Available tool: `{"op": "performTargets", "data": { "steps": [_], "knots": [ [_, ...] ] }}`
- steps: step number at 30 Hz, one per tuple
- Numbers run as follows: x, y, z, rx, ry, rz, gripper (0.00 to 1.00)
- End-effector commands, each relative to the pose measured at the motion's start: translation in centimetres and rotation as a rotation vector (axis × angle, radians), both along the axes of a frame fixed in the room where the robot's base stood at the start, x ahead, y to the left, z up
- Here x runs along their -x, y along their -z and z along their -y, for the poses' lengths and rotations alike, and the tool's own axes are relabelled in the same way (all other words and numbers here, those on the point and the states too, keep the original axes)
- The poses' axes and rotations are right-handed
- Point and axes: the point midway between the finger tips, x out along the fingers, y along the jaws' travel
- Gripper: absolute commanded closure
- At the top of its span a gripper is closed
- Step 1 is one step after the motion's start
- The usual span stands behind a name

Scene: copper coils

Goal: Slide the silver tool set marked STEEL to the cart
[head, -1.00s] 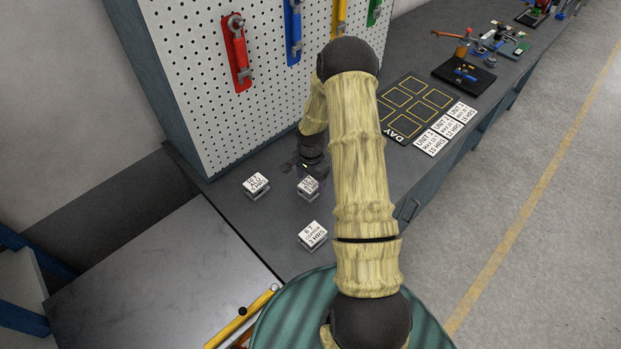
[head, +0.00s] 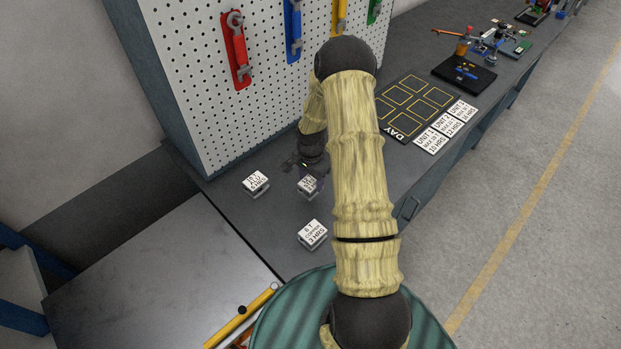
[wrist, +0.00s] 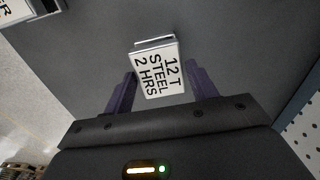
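The silver tool set marked STEEL (head: 308,187) is a small block with a white label on the grey workbench. In the head view my gripper (head: 308,172) is at the block, partly hidden by my arm. A flat grey surface (head: 150,265), apparently the cart, adjoins the bench at lower left.
A pegboard (head: 190,80) with coloured tools rises behind. A yellow handle (head: 242,318) lies along the cart's near edge. The surface's middle is clear.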

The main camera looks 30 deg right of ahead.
Motion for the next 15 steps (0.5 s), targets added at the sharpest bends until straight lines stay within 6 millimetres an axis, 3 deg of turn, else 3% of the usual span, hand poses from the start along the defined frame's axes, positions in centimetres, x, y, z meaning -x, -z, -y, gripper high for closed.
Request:
{"op": "performTargets", "data": {
  "steps": [1,4,15],
  "knots": [
    [0.0,0.0,0.0,0.0,0.0,0.0,0.53],
    [0.0,0.0,0.0,0.0,0.0,0.0,0.72],
    [0.4,0.0,-1.7,0.0,-0.002,0.0,0.72]
  ]
}}
